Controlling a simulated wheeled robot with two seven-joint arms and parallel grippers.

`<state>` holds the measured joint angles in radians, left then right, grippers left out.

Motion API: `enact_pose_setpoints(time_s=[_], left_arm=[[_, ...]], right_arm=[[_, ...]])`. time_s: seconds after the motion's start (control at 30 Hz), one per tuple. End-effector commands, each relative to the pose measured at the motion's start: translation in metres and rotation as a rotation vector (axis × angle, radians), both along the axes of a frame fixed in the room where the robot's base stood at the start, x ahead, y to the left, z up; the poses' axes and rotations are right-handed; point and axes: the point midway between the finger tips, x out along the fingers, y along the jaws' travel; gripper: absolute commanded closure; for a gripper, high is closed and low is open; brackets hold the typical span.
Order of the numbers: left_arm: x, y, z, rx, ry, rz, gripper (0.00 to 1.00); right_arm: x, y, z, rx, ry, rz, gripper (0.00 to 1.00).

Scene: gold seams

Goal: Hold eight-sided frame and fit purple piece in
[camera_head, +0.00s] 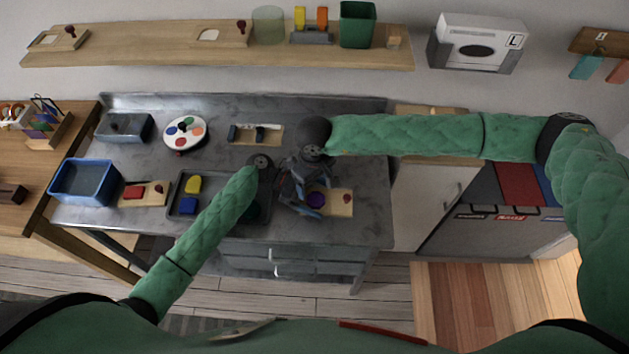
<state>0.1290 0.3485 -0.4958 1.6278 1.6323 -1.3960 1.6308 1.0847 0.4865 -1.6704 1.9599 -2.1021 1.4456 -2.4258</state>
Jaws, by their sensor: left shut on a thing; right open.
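The wooden frame (339,210) lies at the right front of the grey worktop, with a small dark red knob (347,198) at its right. The purple piece (316,199) shows at the frame's left part, between grey and blue finger parts. I cannot tell whether it sits flush in the opening, and its outline is partly covered. My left gripper (284,192) reaches in from the left and is shut at the frame's left side, which is hidden. My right gripper (314,188) comes down from above and is open around or just above the purple piece.
A dark tray (218,212) left of the grippers holds yellow, blue and green pieces. Further left are a wooden frame with a red piece (134,192) and a blue bin (84,183). A wooden holder (270,142) stands behind. The worktop's right front edge is close.

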Motion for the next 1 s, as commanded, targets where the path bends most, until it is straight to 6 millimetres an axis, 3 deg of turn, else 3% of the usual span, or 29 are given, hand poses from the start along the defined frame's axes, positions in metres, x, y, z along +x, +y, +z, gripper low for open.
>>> enact_pose_setpoints(time_s=[0.23,0.27,0.3,0.33,0.67,1.0], left_arm=[[-0.001,0.000,-0.001,0.001,0.001,-0.001,0.26],[-0.001,0.000,-0.001,0.001,0.001,-0.001,0.09],[-0.001,0.000,-0.001,0.001,0.001,-0.001,0.01],[-0.001,0.000,-0.001,0.001,0.001,-0.001,0.00],[0.002,0.007,0.001,0.001,0.000,0.000,0.00],[0.018,0.060,0.018,0.003,0.000,0.000,0.00]], right_arm=[[0.000,0.000,0.000,0.000,0.000,0.000,0.26],[0.000,0.000,0.000,0.000,0.000,0.000,0.26],[0.000,0.000,0.000,0.000,0.000,0.000,0.26],[0.000,0.000,0.000,0.000,0.000,0.000,0.26],[0.000,0.000,0.000,0.000,0.000,0.000,0.26],[0.000,0.000,0.000,0.000,0.000,0.000,0.26]])
